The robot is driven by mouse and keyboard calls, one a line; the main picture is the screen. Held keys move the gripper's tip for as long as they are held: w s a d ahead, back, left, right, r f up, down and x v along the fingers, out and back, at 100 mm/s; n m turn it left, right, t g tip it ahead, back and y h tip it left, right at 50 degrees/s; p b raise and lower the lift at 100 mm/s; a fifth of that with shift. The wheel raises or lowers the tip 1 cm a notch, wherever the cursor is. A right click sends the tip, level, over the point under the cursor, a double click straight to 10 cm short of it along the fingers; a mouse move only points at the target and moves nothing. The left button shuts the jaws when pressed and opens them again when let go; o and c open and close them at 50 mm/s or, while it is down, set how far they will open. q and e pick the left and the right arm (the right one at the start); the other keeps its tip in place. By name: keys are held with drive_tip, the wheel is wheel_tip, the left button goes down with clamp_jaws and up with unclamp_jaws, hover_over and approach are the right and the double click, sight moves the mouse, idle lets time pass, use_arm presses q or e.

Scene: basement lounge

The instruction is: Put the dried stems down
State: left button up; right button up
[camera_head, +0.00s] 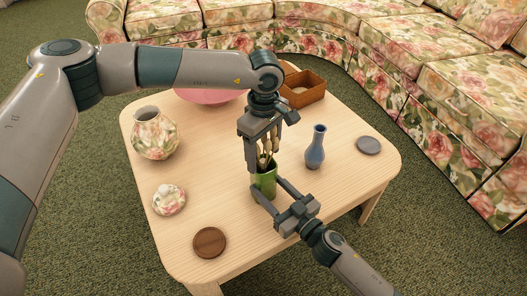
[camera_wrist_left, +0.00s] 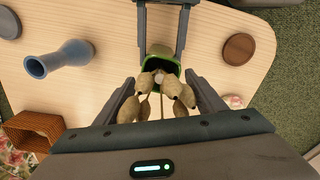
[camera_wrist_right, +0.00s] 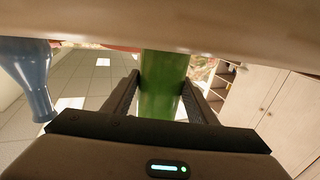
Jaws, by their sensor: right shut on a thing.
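The dried stems (camera_head: 265,156), with several pale brown seed heads, stand in a green vase (camera_head: 264,185) near the middle of the wooden table (camera_head: 225,215). My left gripper (camera_head: 264,160) points down over the vase. In the left wrist view its fingers are apart on either side of the stems (camera_wrist_left: 160,100), above the rim of the green vase (camera_wrist_left: 163,64). My right gripper (camera_head: 267,188) is shut on the green vase from the front right; the vase body also shows between its fingers in the right wrist view (camera_wrist_right: 162,85). The stems' lower ends are hidden inside the vase.
A blue vase (camera_head: 316,148) stands to the right, with a grey disc (camera_head: 369,145) beyond. A floral vase (camera_head: 154,136), a floral lidded pot (camera_head: 169,200) and a brown disc (camera_head: 210,242) are left. A pink bowl (camera_head: 205,96) and a brown box (camera_head: 304,91) stand behind.

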use_arm(q)
drive_tip(key=shift+r, duration=0.1)
wheel_tip(320, 180, up, 12)
drive_tip(key=shift+r, duration=0.1)
idle(0.7)
idle(0.6)
